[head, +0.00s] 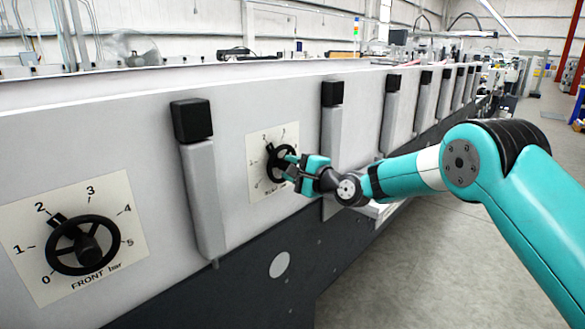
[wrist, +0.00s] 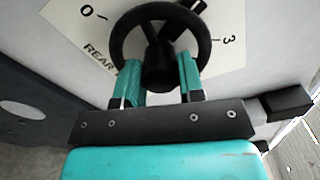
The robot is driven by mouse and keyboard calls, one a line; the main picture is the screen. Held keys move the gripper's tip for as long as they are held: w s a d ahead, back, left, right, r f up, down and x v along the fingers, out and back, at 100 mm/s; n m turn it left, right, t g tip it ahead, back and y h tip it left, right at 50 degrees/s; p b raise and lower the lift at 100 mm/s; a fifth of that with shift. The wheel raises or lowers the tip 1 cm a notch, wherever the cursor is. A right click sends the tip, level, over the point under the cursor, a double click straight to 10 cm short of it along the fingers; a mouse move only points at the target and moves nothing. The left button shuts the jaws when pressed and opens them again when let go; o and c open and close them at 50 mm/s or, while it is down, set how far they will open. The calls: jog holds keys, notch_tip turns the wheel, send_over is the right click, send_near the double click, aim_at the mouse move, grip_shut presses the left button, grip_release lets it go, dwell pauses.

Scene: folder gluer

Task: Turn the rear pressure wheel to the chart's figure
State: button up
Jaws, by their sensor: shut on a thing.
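The rear pressure wheel (head: 280,164) is a black handwheel on a pale dial plate (head: 258,143) on the machine's side. In the wrist view the wheel (wrist: 118,45) fills the top middle, with "REAR", 0 and 3 readable on its plate. A black block (wrist: 193,14) shows at its rim between 0 and 3; the exact figure it marks cannot be read. My gripper (head: 291,161) is at the wheel. In the wrist view its teal fingers (wrist: 160,82) lie on either side of the dark hub, shut on the wheel. No chart can be made out.
The front wheel (head: 84,245), on a plate marked 0 to 5 and "FRONT bar", has its block near 2. Upright posts with black caps (head: 192,120) stand out from the panel on both sides of the rear dial. Grey floor (head: 450,240) lies open at right.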

dwell(0.3)
jog(key=o, duration=0.9)
jog(key=shift+d, duration=0.1)
jog(key=b+v, duration=0.6)
jog(key=v, duration=1.1)
jog(key=shift+s+d+f, duration=0.1)
jog(key=shift+s, duration=0.05)
